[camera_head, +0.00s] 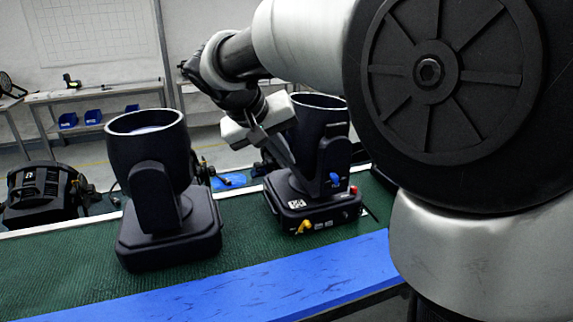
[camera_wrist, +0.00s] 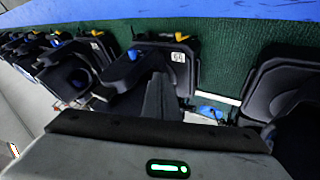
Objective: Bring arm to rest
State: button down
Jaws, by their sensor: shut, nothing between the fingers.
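My arm reaches in from the right in the head view, and my gripper (camera_head: 287,163) points down in front of the right par can. The gripper is shut and empty; its fingers also show as one dark wedge in the wrist view (camera_wrist: 159,82). The right par can (camera_head: 323,190) stands upright on its base on the green belt, with yellow, blue and red fittings. The left par can (camera_head: 158,200) stands upright too. I cannot tell whether the fingers touch the right can. In the wrist view a par can base (camera_wrist: 180,60) lies just beyond the fingers.
A blue edge strip (camera_head: 250,292) runs along the near side of the green belt (camera_head: 65,275). A black lamp (camera_head: 42,195) is at the far left. More par cans (camera_wrist: 75,72) line the belt in the wrist view. A bench (camera_head: 100,93) with blue bins stands behind.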

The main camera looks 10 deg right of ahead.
jog(key=s+d+y+p, duration=0.2)
jog(key=s, duration=1)
jog(key=s+d+f+y+p, duration=0.1)
jog(key=s+d+y+p, duration=0.1)
jog(key=s, duration=1.1)
jog(key=shift+d+f+t+y, duration=0.3)
jog(key=shift+d+y, duration=0.25)
jog(key=shift+y, duration=0.15)
